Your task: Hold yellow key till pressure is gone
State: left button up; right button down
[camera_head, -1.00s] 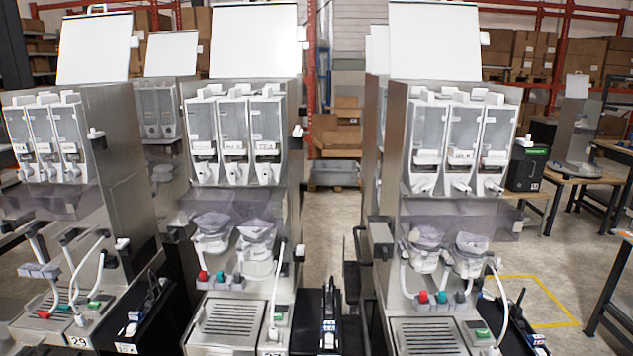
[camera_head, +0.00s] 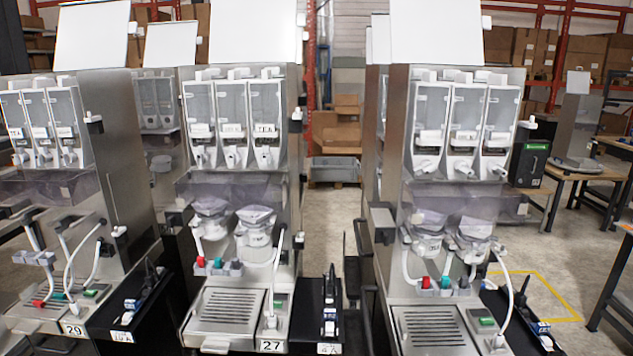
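No yellow key can be made out in the head view. The middle dispenser (camera_head: 232,180), labelled 27, has a small row of red, teal and grey knobs (camera_head: 218,265) below its two mixing cups. The right dispenser (camera_head: 462,190) has a similar row of red, teal and grey knobs (camera_head: 445,284). The left dispenser (camera_head: 130,185), labelled 29, has white tubes, with a red and a teal end near its drip tray. Small green-lit panels show at the lower fronts of the machines. No pressure gauge is readable. Neither of my grippers is in view.
Black side stands (camera_head: 318,300) flank the machines. A narrow aisle (camera_head: 330,225) runs between the middle and right dispensers. A yellow floor outline (camera_head: 550,295) marks open floor. Shelves of cardboard boxes stand behind.

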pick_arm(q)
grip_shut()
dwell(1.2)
